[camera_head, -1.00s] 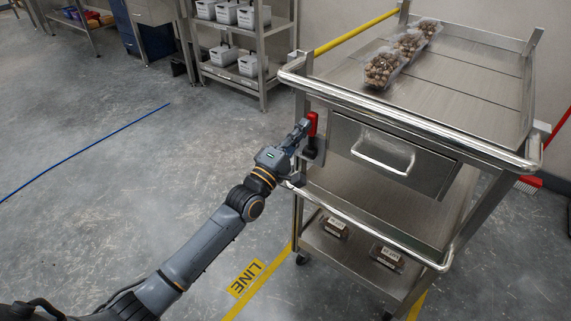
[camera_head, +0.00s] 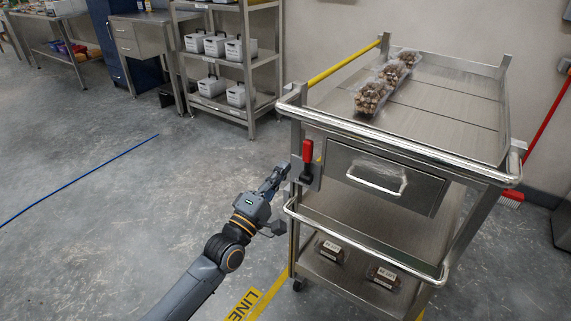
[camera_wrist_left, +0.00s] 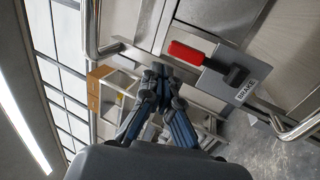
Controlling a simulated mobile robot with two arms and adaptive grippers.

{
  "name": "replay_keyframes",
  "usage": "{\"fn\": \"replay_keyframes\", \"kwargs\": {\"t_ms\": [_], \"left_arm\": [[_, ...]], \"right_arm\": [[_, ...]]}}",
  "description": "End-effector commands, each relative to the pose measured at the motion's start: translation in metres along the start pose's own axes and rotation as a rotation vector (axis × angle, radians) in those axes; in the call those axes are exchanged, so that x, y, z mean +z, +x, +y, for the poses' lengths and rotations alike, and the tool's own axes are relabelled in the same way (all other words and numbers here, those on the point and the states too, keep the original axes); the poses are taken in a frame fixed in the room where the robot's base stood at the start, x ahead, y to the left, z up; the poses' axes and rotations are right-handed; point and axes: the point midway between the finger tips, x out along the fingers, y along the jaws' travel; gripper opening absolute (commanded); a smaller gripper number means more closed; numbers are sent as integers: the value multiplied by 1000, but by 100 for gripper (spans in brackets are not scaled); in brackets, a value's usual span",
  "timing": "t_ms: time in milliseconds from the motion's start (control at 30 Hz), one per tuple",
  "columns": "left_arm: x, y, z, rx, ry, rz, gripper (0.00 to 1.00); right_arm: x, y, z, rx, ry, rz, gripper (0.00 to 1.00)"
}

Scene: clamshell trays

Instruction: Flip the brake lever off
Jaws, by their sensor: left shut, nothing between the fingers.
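The red brake lever (camera_head: 307,151) stands upright on its grey plate (camera_head: 305,174) at the cart's left front post. In the left wrist view the red lever (camera_wrist_left: 186,51) shows on a plate marked BRAKE (camera_wrist_left: 230,76). My left gripper (camera_head: 281,170) is shut and empty. It sits to the left of the plate and a little below the lever, apart from the lever. In the left wrist view the fingertips (camera_wrist_left: 160,70) are together, left of and below the lever. My right gripper is not in view.
The steel cart (camera_head: 450,118) has a drawer (camera_head: 385,178), a front rail, and clamshell trays of round brown items (camera_head: 372,96) on top. Two labelled packs (camera_head: 383,277) sit on its lower shelf. A rack with grey bins (camera_head: 240,50) stands behind.

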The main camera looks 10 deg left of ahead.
Motion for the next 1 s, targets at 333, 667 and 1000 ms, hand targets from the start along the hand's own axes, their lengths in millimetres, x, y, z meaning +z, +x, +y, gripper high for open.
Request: {"fn": "replay_keyframes", "kwargs": {"t_ms": [333, 667, 1000], "left_arm": [[0, -56, 20, -1, -1, 0, 0], [0, -65, 24, 0, 0, 0, 0], [0, -65, 21, -7, 5, 1, 0]], "right_arm": [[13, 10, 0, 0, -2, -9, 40], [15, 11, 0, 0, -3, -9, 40], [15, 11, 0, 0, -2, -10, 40]]}}
